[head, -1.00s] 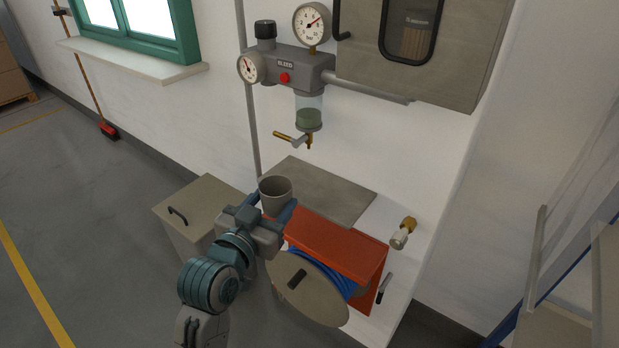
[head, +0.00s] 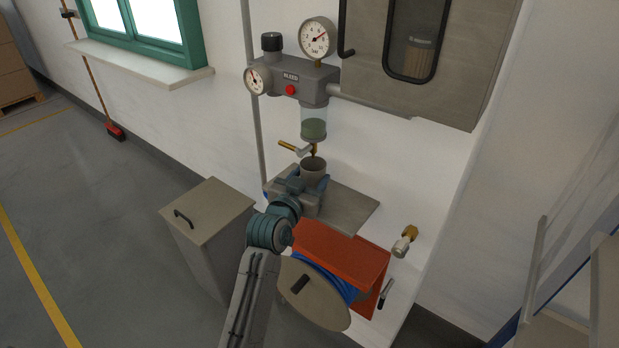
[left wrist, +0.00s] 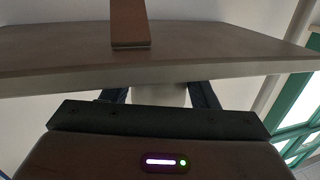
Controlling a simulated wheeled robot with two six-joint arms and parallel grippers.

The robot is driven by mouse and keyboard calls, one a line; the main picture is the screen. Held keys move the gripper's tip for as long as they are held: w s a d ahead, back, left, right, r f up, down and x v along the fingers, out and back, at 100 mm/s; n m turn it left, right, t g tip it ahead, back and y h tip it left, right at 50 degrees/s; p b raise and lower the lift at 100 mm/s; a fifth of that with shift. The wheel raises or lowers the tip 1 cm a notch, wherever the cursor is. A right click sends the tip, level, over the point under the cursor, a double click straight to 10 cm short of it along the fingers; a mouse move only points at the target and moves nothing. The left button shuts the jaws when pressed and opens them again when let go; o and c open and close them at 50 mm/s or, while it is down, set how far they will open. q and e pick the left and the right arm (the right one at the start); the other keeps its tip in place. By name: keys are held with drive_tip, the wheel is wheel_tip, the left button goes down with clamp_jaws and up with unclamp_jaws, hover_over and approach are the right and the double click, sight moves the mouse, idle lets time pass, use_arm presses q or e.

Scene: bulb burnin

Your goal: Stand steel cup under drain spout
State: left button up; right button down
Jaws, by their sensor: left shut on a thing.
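The grey steel cup (head: 314,168) is upright in my left gripper (head: 311,190), over the grey shelf plate (head: 350,210). The gripper is shut on it from the left. In the left wrist view, part of the cup (left wrist: 160,94) shows between the two dark fingers (left wrist: 160,97), with the shelf edge (left wrist: 150,72) cutting across it. The brass drain spout (head: 314,150) hangs from the glass bowl (head: 313,124) just above the cup's mouth in the head view. I cannot tell whether the cup's base touches the shelf. My right gripper is not in view.
The brass tap lever (head: 290,146) sticks out left of the spout. An orange hose-reel box (head: 345,255) is below the shelf. A grey lidded bin (head: 207,215) stands to the left. A brass fitting (head: 409,233) is on the wall at right. The shelf's right part is clear.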

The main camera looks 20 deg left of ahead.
use_arm(q)
drive_tip(key=shift+f, duration=0.25)
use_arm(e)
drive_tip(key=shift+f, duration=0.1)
use_arm(q)
drive_tip(key=shift+f, duration=0.15)
drive_tip(key=o, duration=1.1)
drive_tip(key=shift+c, duration=0.2)
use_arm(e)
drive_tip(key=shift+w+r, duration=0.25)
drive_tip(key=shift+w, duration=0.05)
use_arm(q)
drive_tip(key=shift+r, duration=0.3)
drive_tip(key=shift+s+a+f, duration=0.15)
drive_tip(key=shift+s, duration=1)
drive_tip(key=s+a+b, duration=0.1)
drive_tip(key=s, duration=0.8)
drive_tip(key=shift+s+r, duration=0.3)
drive_tip(key=shift+r, duration=0.1)
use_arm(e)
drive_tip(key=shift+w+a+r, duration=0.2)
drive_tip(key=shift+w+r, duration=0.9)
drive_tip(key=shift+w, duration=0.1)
use_arm(q)
drive_tip(key=shift+a, duration=0.1)
